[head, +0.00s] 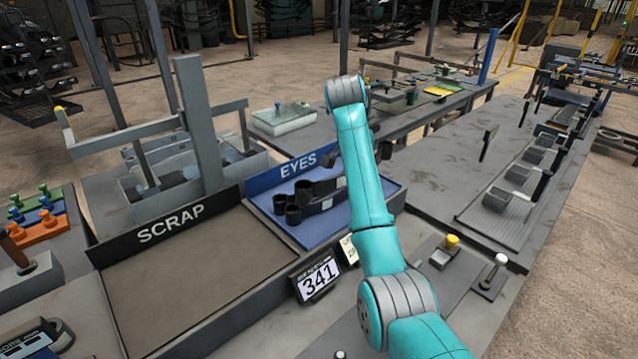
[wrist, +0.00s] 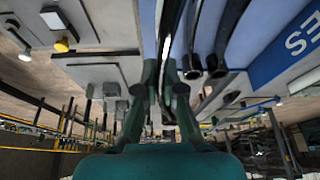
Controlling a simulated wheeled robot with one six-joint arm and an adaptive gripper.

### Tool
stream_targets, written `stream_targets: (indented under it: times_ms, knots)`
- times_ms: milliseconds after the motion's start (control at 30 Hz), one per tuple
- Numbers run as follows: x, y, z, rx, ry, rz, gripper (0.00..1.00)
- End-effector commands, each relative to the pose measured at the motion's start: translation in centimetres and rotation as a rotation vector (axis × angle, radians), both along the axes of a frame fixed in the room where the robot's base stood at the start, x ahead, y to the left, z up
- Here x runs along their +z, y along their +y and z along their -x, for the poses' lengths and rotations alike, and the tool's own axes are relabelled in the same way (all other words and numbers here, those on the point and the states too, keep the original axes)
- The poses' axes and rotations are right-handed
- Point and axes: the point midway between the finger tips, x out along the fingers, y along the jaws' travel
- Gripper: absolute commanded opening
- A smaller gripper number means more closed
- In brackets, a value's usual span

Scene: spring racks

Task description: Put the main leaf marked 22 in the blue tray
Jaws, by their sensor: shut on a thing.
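My gripper (wrist: 171,75) is shut on a dark curved leaf (wrist: 172,28) in the wrist view, with the leaf running away between the fingers. No number can be read on it, so I cannot tell whether it is the one marked 22. The blue tray (head: 313,238) has a blue board reading EYES; its floor also shows in the wrist view (wrist: 228,50). Dark leaves with rolled eyes (head: 293,213) lie in it. In the head view my arm hides the gripper and most of what it holds. I cannot tell whether the held leaf touches the tray.
A SCRAP tray (head: 190,285), empty, lies left of the blue tray. A display reading 341 (head: 318,280) stands at the blue tray's front edge. A yellow-topped post (head: 450,243) and a white-topped post (head: 497,265) stand right of my arm. A rack with grey cups (head: 518,175) is farther right.

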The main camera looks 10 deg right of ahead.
Motion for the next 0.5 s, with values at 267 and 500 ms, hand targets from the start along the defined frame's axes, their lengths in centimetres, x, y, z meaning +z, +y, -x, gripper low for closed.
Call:
stream_targets:
  times_ms: [267,500]
  knots:
    - [-3.4,-0.1,0.0,0.0,0.0,0.0,0.0]
    - [-5.8,0.0,0.0,0.0,-0.003,0.0,0.0]
